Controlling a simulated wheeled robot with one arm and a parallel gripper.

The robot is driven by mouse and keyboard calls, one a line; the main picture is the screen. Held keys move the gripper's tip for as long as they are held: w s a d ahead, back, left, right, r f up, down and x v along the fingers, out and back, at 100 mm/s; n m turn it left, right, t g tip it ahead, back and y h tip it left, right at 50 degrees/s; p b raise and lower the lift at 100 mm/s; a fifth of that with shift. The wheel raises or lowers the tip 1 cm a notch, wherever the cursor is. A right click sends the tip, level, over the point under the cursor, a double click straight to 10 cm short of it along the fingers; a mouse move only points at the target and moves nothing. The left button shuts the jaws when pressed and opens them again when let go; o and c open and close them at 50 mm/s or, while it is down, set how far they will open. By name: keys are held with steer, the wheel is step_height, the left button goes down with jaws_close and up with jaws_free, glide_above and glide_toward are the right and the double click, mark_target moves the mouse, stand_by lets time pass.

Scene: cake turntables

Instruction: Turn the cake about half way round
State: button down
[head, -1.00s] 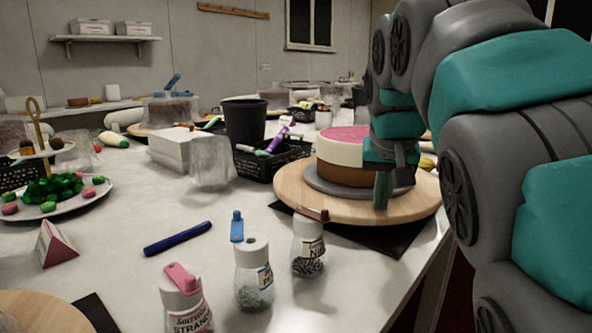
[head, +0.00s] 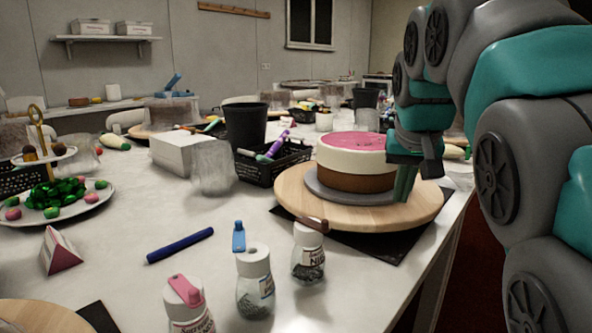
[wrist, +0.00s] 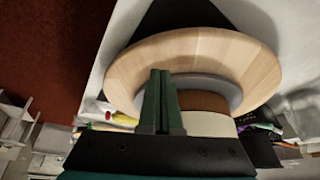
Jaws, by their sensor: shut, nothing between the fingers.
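The cake (head: 352,162) has a pink top, a cream upper band and a brown lower band. It sits on a grey disc (head: 325,193) on the round wooden turntable (head: 300,205). My gripper (head: 403,184) is shut and empty, its green fingers pointing down at the right side of the cake, over the turntable. In the wrist view, the closed fingers (wrist: 160,100) lie across the turntable (wrist: 195,48) and beside the cake (wrist: 208,124). I cannot tell whether the fingertips touch the disc or the wood.
A dark mat (head: 390,246) lies under the turntable. Several sprinkle jars stand in front, one (head: 308,255) close to the turntable's near edge. A black basket (head: 268,165) with pens stands behind left. A blue pen (head: 180,245) lies on the table. The table edge is at right.

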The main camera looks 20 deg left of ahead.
steer(key=shift+r, duration=0.2)
step_height(320, 180, up, 6)
steer(key=p, duration=0.4)
steer(key=shift+f, duration=0.1)
steer(key=a+n, duration=0.2)
steer(key=a, duration=0.2)
steer(key=s+a+f+n+y+p, duration=0.1)
steer(key=a+n, duration=0.1)
steer(key=a, duration=0.2)
steer(key=s+a+f+n+g+y+p, duration=0.1)
steer(key=a+n, duration=0.1)
steer(key=a, duration=0.2)
steer(key=shift+s+a, duration=0.2)
steer(key=shift+a, duration=0.2)
steer(key=shift+f+b, duration=1.55)
steer(key=shift+f, duration=1.35)
steer(key=shift+f, duration=0.15)
